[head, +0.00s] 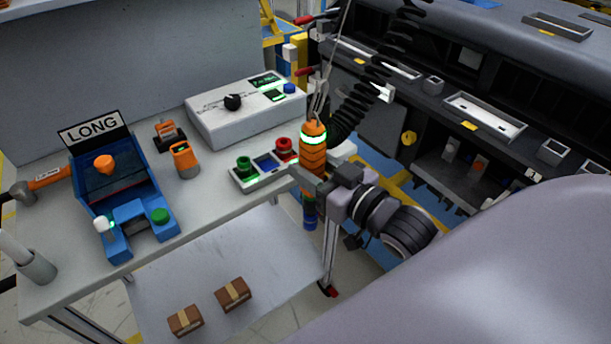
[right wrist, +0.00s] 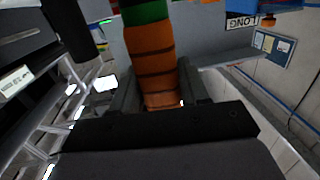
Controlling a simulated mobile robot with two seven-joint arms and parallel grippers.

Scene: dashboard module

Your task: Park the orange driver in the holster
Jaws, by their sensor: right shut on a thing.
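The orange driver (head: 313,165) is upright near the right end of the workbench, with a glowing green-white band near its top and a cable or hook above it. My right gripper (head: 318,181) is shut on its orange body. In the right wrist view the ribbed orange driver (right wrist: 151,58) stands between the two fingers of my right gripper (right wrist: 157,92), with a green band beyond. The driver's darker lower end with blue hangs beside the bench edge. I cannot make out the holster with certainty. My left gripper is not in view.
A grey tray with green and red buttons (head: 265,170) sits close left of the driver. A white control box (head: 246,107) is behind it. A blue fixture (head: 122,192) marked LONG stands left. The dark dashboard (head: 480,115) is at right. Brown boxes (head: 233,293) lie on the lower shelf.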

